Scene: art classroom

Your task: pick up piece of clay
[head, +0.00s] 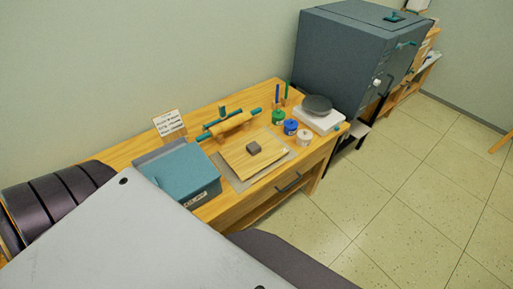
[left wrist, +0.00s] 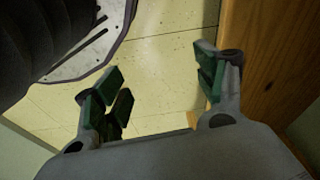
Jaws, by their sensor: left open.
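A small dark grey piece of clay (head: 253,148) lies on a wooden board (head: 268,172) on the wooden table. In the head view neither gripper can be seen. In the left wrist view my left gripper (left wrist: 160,88) is open, with its green-padded fingers wide apart and nothing between them. Pale floor tiles show behind the fingers, and a wooden side of furniture (left wrist: 262,60) stands close to the right finger. The clay is not in the left wrist view.
A blue-grey box (head: 180,172) stands left of the board. A rolling pin (head: 230,124) lies behind it. Paint jars (head: 291,127) and a scale (head: 319,118) stand to the right. A large grey kiln (head: 345,55) is beyond the table. Tiled floor in front is clear.

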